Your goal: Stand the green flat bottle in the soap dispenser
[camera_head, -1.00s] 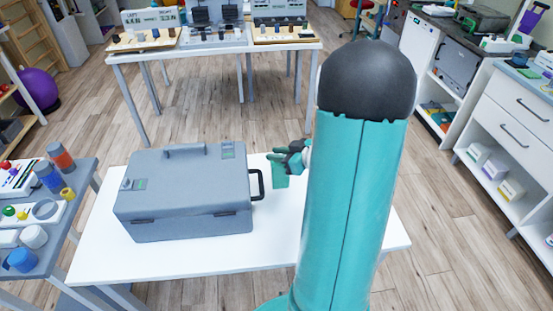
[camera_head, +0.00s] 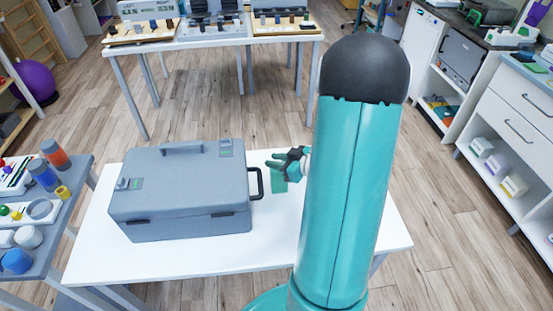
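My gripper (camera_head: 282,164) is small in view over the white table, right of the grey case, with dark and teal parts and fingers toward the left. A flat green piece (camera_head: 279,187) shows just below it at the table. It may be the green flat bottle, but it is too small to be sure. I cannot tell whether the gripper touches or holds it, or whether the fingers are open. My teal arm hides the right part of the table. I cannot make out a soap dispenser in this view.
The grey case (camera_head: 180,190) with a black side handle fills the left of the white table (camera_head: 190,255). A side table (camera_head: 62,210) with cups and jars stands at left. Another table (camera_head: 190,45) stands behind. Drawers and shelves (camera_head: 510,110) line the right. The table front is clear.

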